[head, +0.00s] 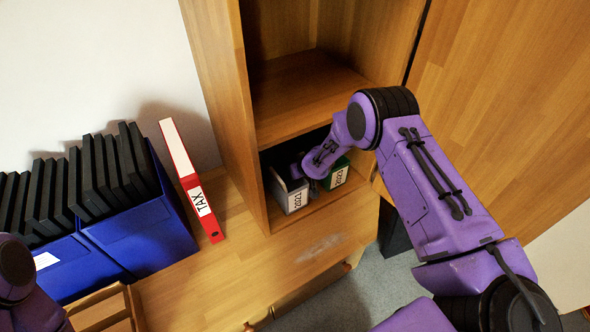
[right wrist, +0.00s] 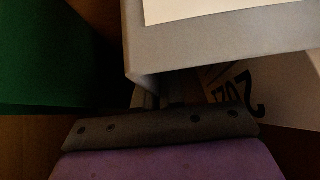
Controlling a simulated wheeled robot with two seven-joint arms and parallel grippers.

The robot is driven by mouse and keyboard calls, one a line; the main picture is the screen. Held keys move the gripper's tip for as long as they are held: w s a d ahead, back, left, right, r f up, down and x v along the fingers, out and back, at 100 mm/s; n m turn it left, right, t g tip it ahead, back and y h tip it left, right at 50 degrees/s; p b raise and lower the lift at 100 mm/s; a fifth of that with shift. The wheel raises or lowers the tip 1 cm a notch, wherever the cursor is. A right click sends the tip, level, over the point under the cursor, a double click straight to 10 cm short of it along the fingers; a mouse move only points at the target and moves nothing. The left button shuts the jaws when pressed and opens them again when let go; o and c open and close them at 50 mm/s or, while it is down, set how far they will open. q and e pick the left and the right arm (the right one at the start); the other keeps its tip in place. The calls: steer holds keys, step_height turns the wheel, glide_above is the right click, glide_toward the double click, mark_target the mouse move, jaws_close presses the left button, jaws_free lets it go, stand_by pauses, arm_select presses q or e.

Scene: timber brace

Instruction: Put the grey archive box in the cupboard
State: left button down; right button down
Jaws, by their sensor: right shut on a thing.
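The grey archive box (head: 283,197) stands inside the lower compartment of the wooden cupboard (head: 232,125), at its left side, with a numbered white label facing out. In the right wrist view the grey box (right wrist: 210,54) fills the top, right at the jaws. My right gripper (head: 308,172) reaches into the compartment and is shut on the grey box; its fingertips (right wrist: 155,98) are partly hidden by the box and shadow. Only part of my left arm shows at the lower left of the head view; its gripper is out of frame.
A green archive box (head: 338,174) stands close to the right of the grey one. A shelf (head: 305,90) lies above them. A red TAX binder (head: 191,180) and blue boxes (head: 145,235) of black folders stand on the wooden top to the left. A cupboard door (head: 510,90) is at the right.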

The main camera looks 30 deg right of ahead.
steer(key=shift+w+f, duration=0.1)
steer(key=c, duration=1.1)
jaws_free()
steer(key=shift+c, duration=0.2)
steer(key=shift+f, duration=0.1)
steer(key=shift+c, duration=0.5)
steer(key=shift+p+v, duration=0.75)
steer(key=shift+v, duration=0.1)
steer(key=p+v, duration=0.4)
steer(key=shift+r+p, duration=0.25)
steer(key=shift+p, duration=0.15)
steer(key=s+d+p, duration=0.1)
steer(key=s+p, duration=0.6)
steer(key=s, duration=1.3)
steer(key=shift+s+d+p, duration=0.15)
steer(key=shift+d+p, duration=0.15)
steer(key=shift+p, duration=0.1)
